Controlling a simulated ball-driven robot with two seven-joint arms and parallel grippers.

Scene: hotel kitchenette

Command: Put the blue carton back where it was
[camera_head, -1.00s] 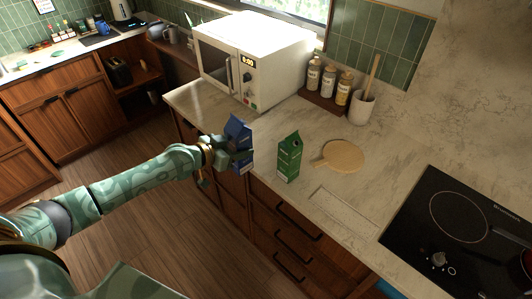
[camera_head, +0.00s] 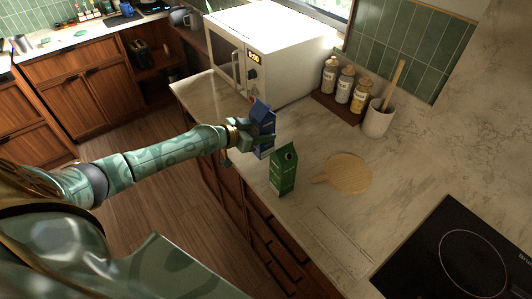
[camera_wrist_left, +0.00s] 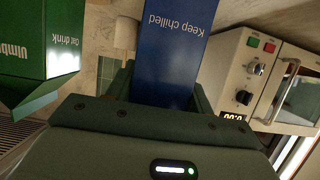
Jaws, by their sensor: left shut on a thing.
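The blue carton (camera_head: 263,129) is held upright by my left gripper (camera_head: 250,139), which is shut on it. In the head view the carton is over or at the counter's front edge, in front of the microwave and just behind and left of the green carton (camera_head: 284,170). I cannot tell whether its base touches the counter. In the left wrist view the blue carton (camera_wrist_left: 172,50) stands between the fingers, reading "Keep chilled", upside down. The green carton (camera_wrist_left: 35,50) is to its left, apart from it. My right gripper is not in view.
The white microwave (camera_head: 270,47) stands behind the cartons. A round wooden board (camera_head: 349,173) lies right of the green carton. Several bottles (camera_head: 344,85) on a dark tray and a utensil crock (camera_head: 377,119) line the wall. A black hob (camera_head: 450,255) is at right.

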